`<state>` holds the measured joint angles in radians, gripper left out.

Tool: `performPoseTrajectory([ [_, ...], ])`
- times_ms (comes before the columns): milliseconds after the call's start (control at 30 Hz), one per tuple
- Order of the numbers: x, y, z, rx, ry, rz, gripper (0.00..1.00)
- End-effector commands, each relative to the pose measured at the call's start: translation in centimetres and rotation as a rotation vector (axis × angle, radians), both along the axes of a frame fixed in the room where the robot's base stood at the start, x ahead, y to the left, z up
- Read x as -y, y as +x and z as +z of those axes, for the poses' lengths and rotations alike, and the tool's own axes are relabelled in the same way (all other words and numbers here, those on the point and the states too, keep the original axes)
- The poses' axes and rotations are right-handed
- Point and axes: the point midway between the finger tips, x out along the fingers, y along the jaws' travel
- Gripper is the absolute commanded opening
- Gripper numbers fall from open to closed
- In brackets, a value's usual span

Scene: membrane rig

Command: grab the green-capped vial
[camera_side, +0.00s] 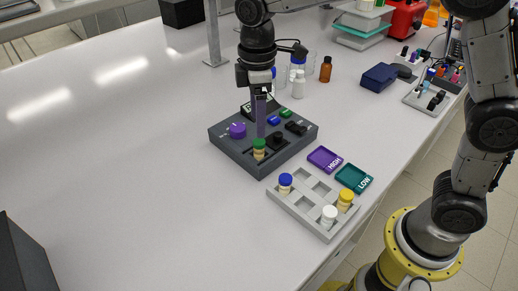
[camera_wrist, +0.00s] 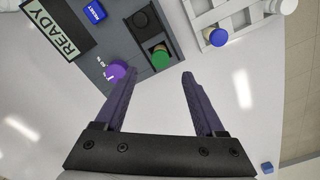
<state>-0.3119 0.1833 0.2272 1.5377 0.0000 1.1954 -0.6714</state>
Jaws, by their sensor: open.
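The green-capped vial (camera_side: 259,148) stands upright in a recess at the front of the dark grey rig box (camera_side: 233,150). Its green cap (camera_wrist: 160,60) shows in the wrist view just beyond and between my fingertips. My gripper (camera_side: 260,134) is above the rig, close to the vial; in the wrist view my gripper (camera_wrist: 158,78) has its two purple fingers wide apart with nothing between them. In the side view the fingers overlap the area just behind and above the green cap, and I cannot tell the exact gap.
A purple knob (camera_side: 238,130) stands on the rig left of the vial, with a black knob (camera_side: 278,139) to the right. A grey tray (camera_side: 310,200) holds blue-, white- and yellow-capped vials. Purple HIGH (camera_side: 325,159) and teal LOW (camera_side: 354,178) trays lie beside it.

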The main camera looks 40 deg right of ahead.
Motion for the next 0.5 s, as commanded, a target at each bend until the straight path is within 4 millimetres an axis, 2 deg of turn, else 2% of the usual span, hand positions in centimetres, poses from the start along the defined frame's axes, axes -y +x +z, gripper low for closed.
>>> performPoseTrajectory([
  [100, 0.0, 0.0, -1.6, -0.001, 0.000, -0.001, 0.71],
  [367, 0.1, -0.1, -3.5, -0.001, 0.000, -0.001, 0.71],
  [500, 0.3, -0.3, -5.6, -0.002, -0.001, -0.001, 0.71],
])
